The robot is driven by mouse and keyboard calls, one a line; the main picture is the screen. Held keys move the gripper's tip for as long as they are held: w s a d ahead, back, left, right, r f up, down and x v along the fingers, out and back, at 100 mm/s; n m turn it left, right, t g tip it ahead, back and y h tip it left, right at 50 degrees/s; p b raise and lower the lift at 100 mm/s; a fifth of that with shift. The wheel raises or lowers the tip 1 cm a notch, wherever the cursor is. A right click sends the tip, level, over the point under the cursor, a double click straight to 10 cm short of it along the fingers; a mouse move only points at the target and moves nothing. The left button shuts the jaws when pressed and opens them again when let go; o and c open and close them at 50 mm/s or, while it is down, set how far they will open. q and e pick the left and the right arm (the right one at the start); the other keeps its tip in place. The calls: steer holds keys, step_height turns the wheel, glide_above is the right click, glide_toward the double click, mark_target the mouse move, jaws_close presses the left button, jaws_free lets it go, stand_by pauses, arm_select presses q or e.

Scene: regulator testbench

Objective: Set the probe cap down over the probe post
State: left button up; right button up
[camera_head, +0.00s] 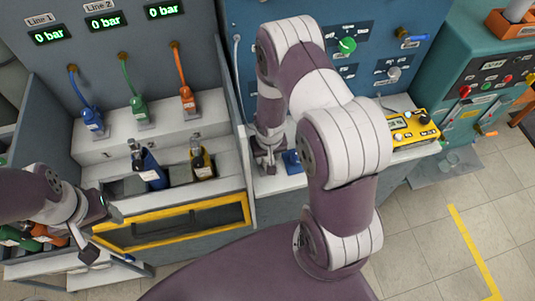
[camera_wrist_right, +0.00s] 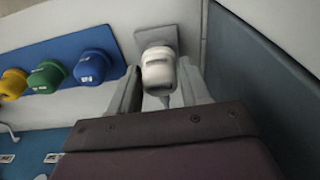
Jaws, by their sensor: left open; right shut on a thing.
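My right gripper (camera_wrist_right: 160,80) is shut on a white cap (camera_wrist_right: 159,72), which I take to be the probe cap, held between its two fingers in the right wrist view. A grey square plate (camera_wrist_right: 157,36) lies just beyond the cap on the pale surface. No probe post shows; the cap may hide it, and I cannot tell whether the cap touches anything. My left gripper (camera_head: 97,228) is open and empty at the lower left, near the yellow-framed drawer front.
A blue strip (camera_wrist_right: 62,60) with blue (camera_wrist_right: 92,67), green (camera_wrist_right: 47,76) and yellow (camera_wrist_right: 13,84) caps lies left of the white cap. A dark wall (camera_wrist_right: 262,70) stands close on the right. A yellow meter (camera_head: 411,128) and a tray of bottles (camera_head: 150,168) also stand nearby.

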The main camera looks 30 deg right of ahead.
steer(key=shift+f+b, duration=0.5)
steer(key=shift+f, duration=0.1)
steer(key=o, duration=1.1)
steer(key=shift+o, duration=0.2)
steer(key=r, duration=0.2)
steer(key=r+p, duration=0.1)
steer(key=r, duration=0.2)
steer(key=r+p, duration=0.1)
steer(key=r, duration=0.1)
steer(key=shift+s+r, duration=0.4)
steer(key=r, duration=0.5)
steer(key=shift+s+a, duration=0.15)
steer(key=shift+s, duration=0.2)
steer(key=shift+f, duration=0.1)
